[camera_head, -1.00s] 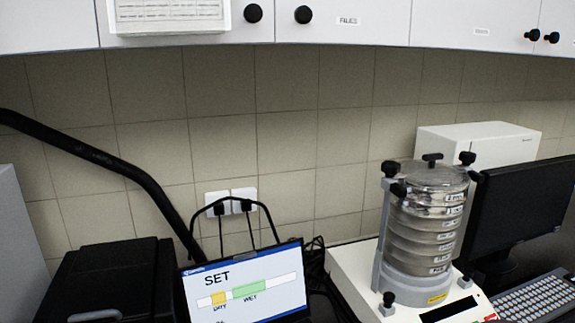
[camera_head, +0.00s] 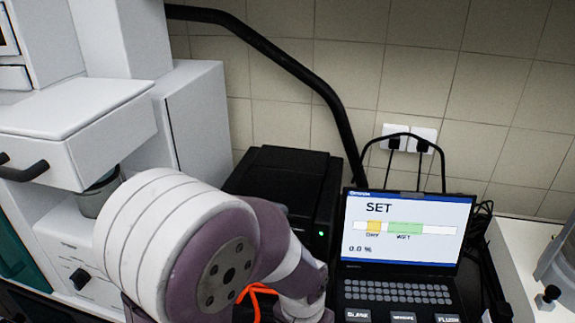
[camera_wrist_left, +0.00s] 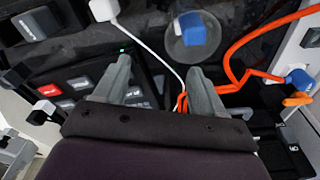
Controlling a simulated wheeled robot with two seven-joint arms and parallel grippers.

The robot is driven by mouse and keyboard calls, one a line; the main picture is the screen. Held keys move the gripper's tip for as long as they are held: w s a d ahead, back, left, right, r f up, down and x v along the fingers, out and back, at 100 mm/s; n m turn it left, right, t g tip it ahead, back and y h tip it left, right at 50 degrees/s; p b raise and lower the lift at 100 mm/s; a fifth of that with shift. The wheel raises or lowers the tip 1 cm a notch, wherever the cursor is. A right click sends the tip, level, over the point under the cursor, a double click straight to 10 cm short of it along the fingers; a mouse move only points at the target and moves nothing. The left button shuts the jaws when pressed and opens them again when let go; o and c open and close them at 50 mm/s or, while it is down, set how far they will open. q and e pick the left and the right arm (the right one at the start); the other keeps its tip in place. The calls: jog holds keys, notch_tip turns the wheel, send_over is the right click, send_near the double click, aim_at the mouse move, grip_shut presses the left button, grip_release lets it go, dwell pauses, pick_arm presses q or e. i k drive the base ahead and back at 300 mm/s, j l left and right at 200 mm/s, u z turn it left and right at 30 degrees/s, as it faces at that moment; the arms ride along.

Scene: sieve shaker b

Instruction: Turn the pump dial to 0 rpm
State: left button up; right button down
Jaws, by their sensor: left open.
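A black knob (camera_head: 78,279) shows on the front of a white unit (camera_head: 62,225) at the lower left of the head view. No rpm marks are legible, and I cannot tell for sure that it is the pump dial. My left arm stands to the right of the knob, and its gripper is outside the head view. In the left wrist view my left gripper (camera_wrist_left: 160,64) is open, with nothing between its fingers, above a dark surface with cables. My right gripper is in neither view.
A laptop (camera_head: 408,230) reading SET stands right of a black box (camera_head: 285,185). Beside the fingers in the wrist view are an orange cable (camera_wrist_left: 235,62), a white cable (camera_wrist_left: 145,38) and a round clear object with a blue part (camera_wrist_left: 193,30).

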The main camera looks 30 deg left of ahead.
aim_at(79, 279)
jog(key=k+j+u, duration=0.2)
jog(key=u, duration=0.15)
jog(key=k+j+u, duration=0.1)
jog(key=j+u, duration=0.25)
jog(key=u, duration=1.4)
